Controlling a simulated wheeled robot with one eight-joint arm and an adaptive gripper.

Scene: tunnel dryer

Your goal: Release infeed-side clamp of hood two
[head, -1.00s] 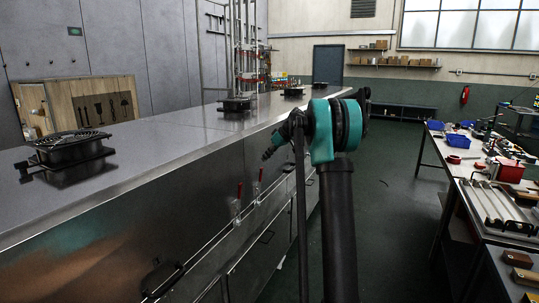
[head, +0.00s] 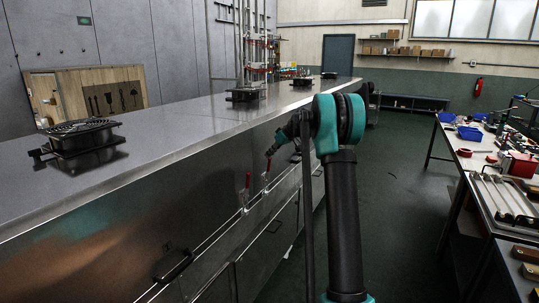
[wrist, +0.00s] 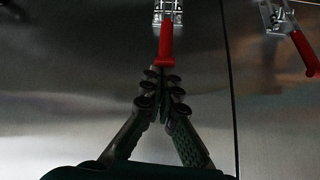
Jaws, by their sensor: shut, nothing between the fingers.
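Two toggle clamps with red handles sit on the steel side of the long dryer. In the head view the nearer clamp (head: 246,188) is left of the farther clamp (head: 267,170). In the wrist view one clamp (wrist: 167,42) is straight ahead, its red handle towards me; the other clamp (wrist: 303,52) is at upper right, its handle slanting down right. My gripper (wrist: 161,76) is shut and empty, its tips at the lower end of the central handle; I cannot tell whether they touch. In the head view my gripper (head: 272,150) is beside the farther clamp.
Black fan units (head: 84,145) stand along the dryer top (head: 170,140). A black pull handle (head: 173,266) juts from the dryer side. A workbench (head: 470,160) with tools and blue bins stands at right.

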